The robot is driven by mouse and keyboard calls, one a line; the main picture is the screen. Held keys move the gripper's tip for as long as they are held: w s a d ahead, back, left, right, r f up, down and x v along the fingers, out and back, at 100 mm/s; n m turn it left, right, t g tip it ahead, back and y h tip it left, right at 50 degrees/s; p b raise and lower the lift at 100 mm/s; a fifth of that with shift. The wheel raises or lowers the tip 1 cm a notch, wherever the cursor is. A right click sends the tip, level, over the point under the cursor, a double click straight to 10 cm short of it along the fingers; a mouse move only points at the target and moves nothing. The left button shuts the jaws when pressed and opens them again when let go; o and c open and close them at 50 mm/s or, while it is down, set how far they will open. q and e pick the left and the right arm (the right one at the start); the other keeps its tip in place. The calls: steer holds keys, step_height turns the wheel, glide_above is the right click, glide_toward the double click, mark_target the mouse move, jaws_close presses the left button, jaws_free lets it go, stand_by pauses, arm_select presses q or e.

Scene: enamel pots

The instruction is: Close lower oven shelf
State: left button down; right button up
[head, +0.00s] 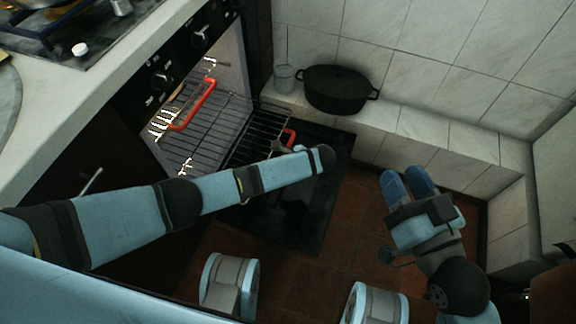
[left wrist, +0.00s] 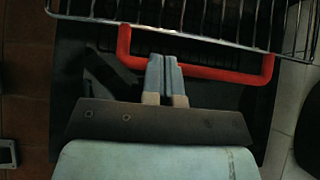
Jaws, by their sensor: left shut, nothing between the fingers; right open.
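The oven (head: 150,95) is open, with its dark door (head: 300,215) folded down. The lower wire shelf (head: 262,128) sticks out over the door; it also shows in the left wrist view (left wrist: 190,14). Its red handle (head: 290,137) is partly hidden by my left arm in the head view. In the left wrist view, my left gripper (left wrist: 163,58) is shut and empty, its fingertips at the red handle (left wrist: 225,74); I cannot tell whether they touch. My right gripper (head: 408,175) is open and empty, above the floor at the right.
An upper shelf with a red handle (head: 196,106) sits inside the oven. A black pot (head: 338,90) and a glass (head: 285,78) stand on the tiled ledge (head: 425,130). The counter (head: 60,110) is at the left. Brown floor (head: 345,220) is clear between the door and my right gripper.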

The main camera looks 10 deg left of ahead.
arm_select(q)
steer(key=b+x, duration=0.1)
steer(key=x, duration=0.3)
steer(key=shift+w+a+f, duration=0.1)
steer(key=shift+a+f, duration=0.1)
arm_select(e)
step_height(320, 180, down, 3)
steer(key=shift+a+g, duration=0.1)
steer(key=shift+g, duration=0.5)
